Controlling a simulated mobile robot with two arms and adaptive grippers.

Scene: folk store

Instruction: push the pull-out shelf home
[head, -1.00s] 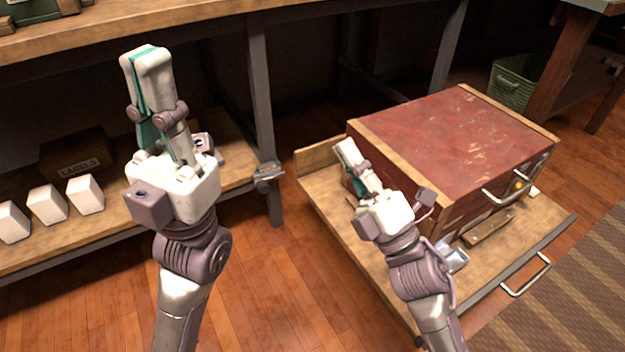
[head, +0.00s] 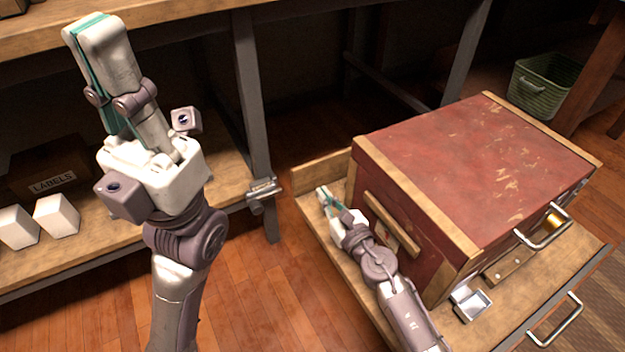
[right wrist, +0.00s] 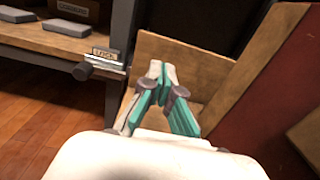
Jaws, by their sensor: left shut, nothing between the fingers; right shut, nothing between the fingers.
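The pull-out shelf (head: 512,322) is a wooden board standing out to the right of the workbench, with a metal handle (head: 555,322) on its front edge and a raised wooden back board (head: 318,172). A red wooden chest (head: 475,170) with light trim sits on it. My right gripper (head: 324,194) is shut and empty, low over the shelf's left side, between the chest and the shelf's left edge. In the right wrist view its fingertips (right wrist: 157,70) point toward the back board (right wrist: 180,62); contact cannot be told. My left gripper (head: 92,32) is shut and empty, raised before the bench.
A metal latch (head: 263,190) sits on the bench leg left of the shelf. White blocks (head: 57,215) and a labels box (head: 45,170) are on the lower bench shelf. A small metal tray (head: 470,303) lies before the chest. A green basket (head: 542,85) stands behind right.

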